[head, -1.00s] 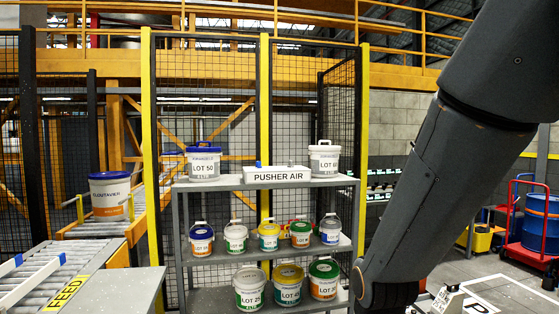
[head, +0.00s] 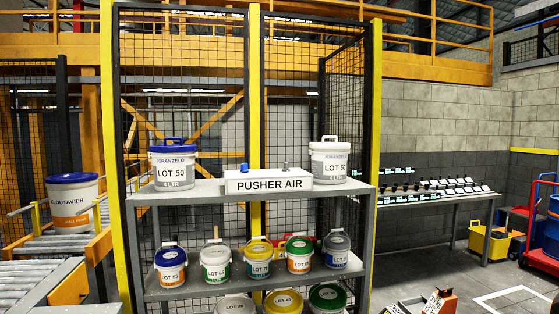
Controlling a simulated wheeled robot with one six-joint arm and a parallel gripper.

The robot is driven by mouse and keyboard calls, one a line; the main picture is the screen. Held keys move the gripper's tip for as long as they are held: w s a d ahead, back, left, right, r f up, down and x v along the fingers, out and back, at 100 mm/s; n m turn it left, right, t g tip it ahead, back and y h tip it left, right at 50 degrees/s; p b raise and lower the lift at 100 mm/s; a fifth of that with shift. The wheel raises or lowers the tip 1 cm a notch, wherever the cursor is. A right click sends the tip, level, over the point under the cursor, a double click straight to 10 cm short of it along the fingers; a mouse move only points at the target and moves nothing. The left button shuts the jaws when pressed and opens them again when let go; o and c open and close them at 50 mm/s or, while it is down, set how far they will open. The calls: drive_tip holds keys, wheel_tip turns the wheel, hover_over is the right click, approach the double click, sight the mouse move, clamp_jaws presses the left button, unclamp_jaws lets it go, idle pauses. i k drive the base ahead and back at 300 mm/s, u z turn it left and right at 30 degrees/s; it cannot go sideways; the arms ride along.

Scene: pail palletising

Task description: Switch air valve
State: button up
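The white box labelled PUSHER AIR (head: 268,181) sits on the top shelf of a grey rack, in the middle of the head view. On its top are a small blue part (head: 245,168) at the left and a small metal lever or fitting (head: 285,167) right of centre. Which way the lever is set is too small to tell. My gripper is not in view, and nothing blocks the box.
The LOT 50 pail (head: 173,167) and a white pail (head: 329,163) flank the box closely on the grey rack (head: 215,195). Smaller pails fill the shelves below. Mesh fencing (head: 215,80) stands behind. A roller conveyor carries a pail (head: 74,203) at left.

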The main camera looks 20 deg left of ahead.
sight(243, 167)
drive_tip(key=i, duration=0.75)
drive_tip(key=u, duration=0.8)
drive_tip(key=i, duration=0.65)
drive_tip(key=u, duration=0.75)
